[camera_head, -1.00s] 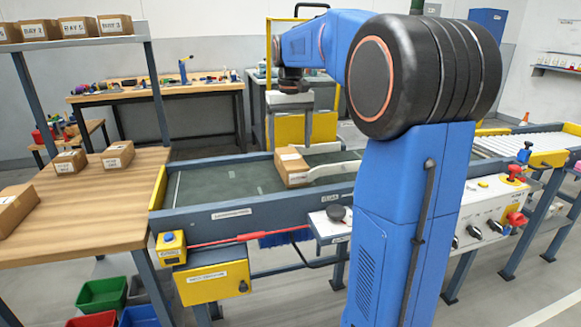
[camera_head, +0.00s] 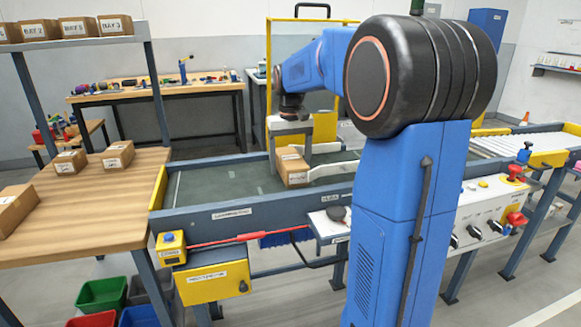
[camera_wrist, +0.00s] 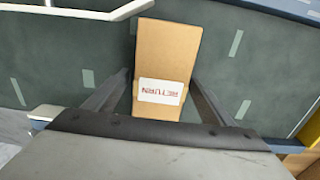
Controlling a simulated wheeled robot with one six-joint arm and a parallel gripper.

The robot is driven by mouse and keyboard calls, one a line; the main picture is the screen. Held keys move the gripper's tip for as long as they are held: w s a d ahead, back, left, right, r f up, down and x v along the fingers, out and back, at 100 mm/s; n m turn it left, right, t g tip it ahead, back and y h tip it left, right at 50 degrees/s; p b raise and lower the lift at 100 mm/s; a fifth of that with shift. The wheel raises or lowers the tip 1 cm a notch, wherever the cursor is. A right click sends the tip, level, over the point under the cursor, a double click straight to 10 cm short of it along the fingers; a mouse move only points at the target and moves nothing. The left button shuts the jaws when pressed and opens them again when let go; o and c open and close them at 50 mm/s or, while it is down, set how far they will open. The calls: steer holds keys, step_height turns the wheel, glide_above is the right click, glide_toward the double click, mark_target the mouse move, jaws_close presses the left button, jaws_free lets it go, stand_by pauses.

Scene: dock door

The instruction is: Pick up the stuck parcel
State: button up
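The stuck parcel is a brown cardboard box (camera_head: 293,177) with a white label. It sits on the dark green conveyor belt (camera_head: 225,181), against the end of a pale guide rail (camera_head: 335,170). In the wrist view the parcel (camera_wrist: 165,55) lies between my two fingers, and its label reads RETURN upside down. My gripper (camera_head: 290,146) is open, pointing down over the parcel with a finger on either side. Small gaps seem to show between the fingers and the box sides. The finger tips are partly hidden.
A wooden table (camera_head: 100,205) with more parcels (camera_head: 118,155) stands at the left, under a shelf of boxes. A control panel (camera_head: 490,205) with red knobs is at the right. A yellow-framed guard (camera_head: 268,60) stands behind the belt. A red cord (camera_head: 245,237) runs along the front.

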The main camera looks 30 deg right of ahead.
steer(key=c, duration=1.3)
steer(key=shift+r, duration=0.2)
